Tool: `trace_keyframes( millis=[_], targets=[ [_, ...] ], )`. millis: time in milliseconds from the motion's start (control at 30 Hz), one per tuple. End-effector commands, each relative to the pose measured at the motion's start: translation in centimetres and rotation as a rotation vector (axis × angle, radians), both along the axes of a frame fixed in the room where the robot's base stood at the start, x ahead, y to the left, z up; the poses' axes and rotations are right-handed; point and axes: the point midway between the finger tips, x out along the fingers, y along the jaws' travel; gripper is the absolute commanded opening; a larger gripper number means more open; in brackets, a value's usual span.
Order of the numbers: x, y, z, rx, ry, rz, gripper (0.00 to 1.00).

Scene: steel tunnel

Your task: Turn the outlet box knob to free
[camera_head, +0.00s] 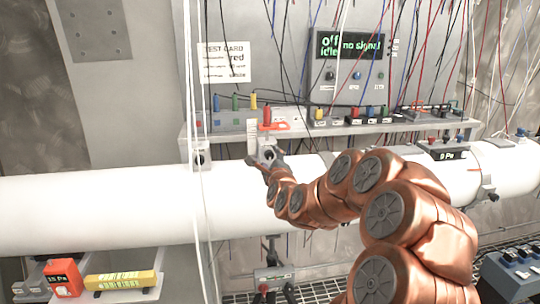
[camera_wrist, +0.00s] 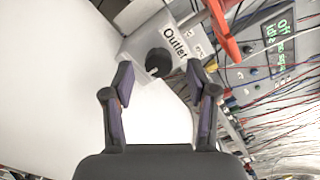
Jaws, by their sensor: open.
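The outlet box (camera_wrist: 148,40) is a light grey box with the label "Outlet", in the upper middle of the wrist view. Its round dark knob (camera_wrist: 158,62) faces me, with a small pale-green mark near its lower edge; I cannot read which setting it is at. My gripper (camera_wrist: 159,80) is open and empty, its two fingers spread on either side below the knob, apart from it. In the head view my gripper (camera_head: 266,162) is at the end of the copper-coloured arm, at the front of the white pipe's top, and largely covers the box there.
A large white pipe (camera_head: 100,210) runs across. An orange handle (camera_wrist: 222,30) stands close right of the box. A shelf (camera_head: 225,133) with coloured plugs and many hanging wires lies behind. A display (camera_head: 348,45) reads "off idle no signal". A red box (camera_head: 63,278) sits lower left.

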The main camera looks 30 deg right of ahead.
Motion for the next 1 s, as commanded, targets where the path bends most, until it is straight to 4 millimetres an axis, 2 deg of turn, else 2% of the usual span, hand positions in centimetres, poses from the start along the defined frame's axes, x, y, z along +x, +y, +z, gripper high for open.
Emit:
trace_keyframes(
  millis=[233, 633, 1000],
  targets=[
    [1.5, -0.5, -0.1, 0.002, 0.004, 0.001, 0.58],
    [1.8, -0.7, -0.1, 0.002, 0.001, 0.001, 0.58],
    [1.8, -0.7, -0.1, 0.001, 0.002, 0.001, 0.19]
  ],
)
